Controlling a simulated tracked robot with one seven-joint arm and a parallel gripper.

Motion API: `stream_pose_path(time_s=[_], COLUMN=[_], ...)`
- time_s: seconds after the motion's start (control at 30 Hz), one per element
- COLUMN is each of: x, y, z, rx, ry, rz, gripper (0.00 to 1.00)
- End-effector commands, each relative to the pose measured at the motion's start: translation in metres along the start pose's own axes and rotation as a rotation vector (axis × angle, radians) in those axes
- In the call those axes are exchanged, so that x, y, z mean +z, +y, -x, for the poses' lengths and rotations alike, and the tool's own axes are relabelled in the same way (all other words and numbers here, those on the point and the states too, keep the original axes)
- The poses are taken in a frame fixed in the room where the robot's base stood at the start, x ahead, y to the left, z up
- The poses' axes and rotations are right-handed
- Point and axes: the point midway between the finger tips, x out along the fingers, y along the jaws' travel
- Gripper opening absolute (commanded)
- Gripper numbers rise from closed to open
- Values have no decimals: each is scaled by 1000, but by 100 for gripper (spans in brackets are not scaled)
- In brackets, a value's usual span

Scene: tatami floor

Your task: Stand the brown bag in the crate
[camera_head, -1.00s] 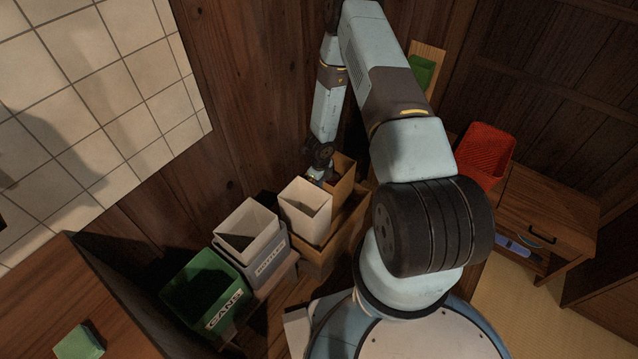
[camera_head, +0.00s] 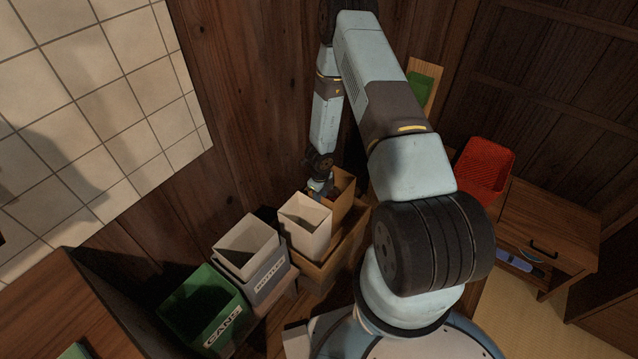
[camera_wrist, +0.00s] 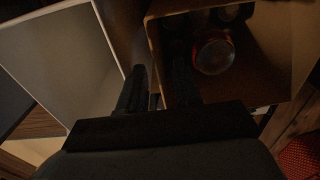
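The brown bag (camera_head: 343,192) stands open-topped and looks upright in the wooden crate (camera_head: 352,238), behind a white bag (camera_head: 307,228). In the wrist view the brown bag (camera_wrist: 262,88) is on the right, with a round reddish-lidded jar (camera_wrist: 213,52) and other dark items inside. My gripper (camera_head: 319,192) is at the brown bag's rim, beside the white bag. In the wrist view my gripper (camera_wrist: 156,88) has its fingers apart, one on each side of the brown bag's near wall. The bag's base is hidden.
The white bag's open top (camera_wrist: 62,60) is close on the left in the wrist view. A grey bottles crate (camera_head: 265,275) holding a white bin and a green cans crate (camera_head: 205,308) stand left. A wooden wall is close behind. A red basket (camera_head: 485,168) sits on a cabinet at right.

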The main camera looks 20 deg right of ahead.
Motion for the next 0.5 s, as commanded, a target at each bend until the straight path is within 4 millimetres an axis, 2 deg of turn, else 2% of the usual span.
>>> stream_pose_path(time_s=[0.03, 0.3, 0.5], x=[2, 2, 0], y=[1, 1, 2], z=[9, 44, 55], rx=[-1, -2, -1], ry=[-2, -2, 3], rz=[2, 3, 6], gripper=[33, 33, 33])
